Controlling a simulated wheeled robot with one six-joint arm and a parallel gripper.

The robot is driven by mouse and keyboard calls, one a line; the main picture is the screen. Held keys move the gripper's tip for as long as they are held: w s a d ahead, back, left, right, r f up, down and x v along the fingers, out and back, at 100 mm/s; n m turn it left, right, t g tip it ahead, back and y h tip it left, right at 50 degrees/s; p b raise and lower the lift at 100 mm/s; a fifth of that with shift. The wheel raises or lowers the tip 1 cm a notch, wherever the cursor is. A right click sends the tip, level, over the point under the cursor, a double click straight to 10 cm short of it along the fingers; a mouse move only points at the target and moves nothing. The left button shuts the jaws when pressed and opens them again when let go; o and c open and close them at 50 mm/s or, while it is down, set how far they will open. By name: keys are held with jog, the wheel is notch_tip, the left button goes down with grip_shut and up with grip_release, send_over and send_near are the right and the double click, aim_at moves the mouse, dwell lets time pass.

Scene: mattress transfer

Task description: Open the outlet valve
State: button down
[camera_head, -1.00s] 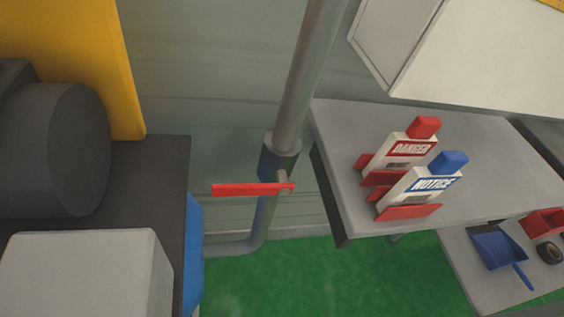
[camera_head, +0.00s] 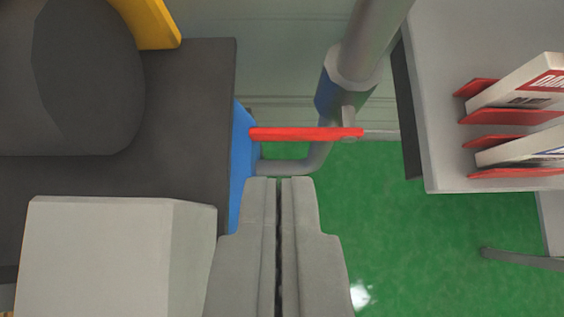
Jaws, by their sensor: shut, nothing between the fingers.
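The outlet valve has a red lever handle (camera_head: 300,134) that lies level across the picture, crosswise to its pipe. Its right end joins a short grey stem on the dark blue-grey valve body (camera_head: 333,97). The grey pipe (camera_head: 374,40) runs from the valve up to the right, and a bent pipe (camera_head: 306,163) shows below it. My gripper (camera_head: 280,180) is at the bottom middle, its fingers together and empty. In the picture its tips are just below the handle's left half, apart from it.
A dark-topped machine base (camera_head: 190,110) with a blue side and a pale box (camera_head: 110,250) stands at left. A grey table (camera_head: 440,110) with red racks of signs (camera_head: 515,80) is at right. Green floor (camera_head: 390,225) shows between them.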

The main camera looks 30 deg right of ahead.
send_over(280, 137)
jog(key=s, duration=0.1)
notch_tip(280, 137, down, 7)
jog(key=shift+s+a+f, duration=0.1)
jog(key=shift+a+f, duration=0.1)
jog(key=shift+f, duration=0.4)
jog(key=shift+s+a+f, duration=0.1)
jog(key=shift+a+f, duration=0.1)
jog(key=shift+f, duration=0.35)
jog(key=shift+w+f, duration=0.1)
jog(key=shift+f, duration=0.6)
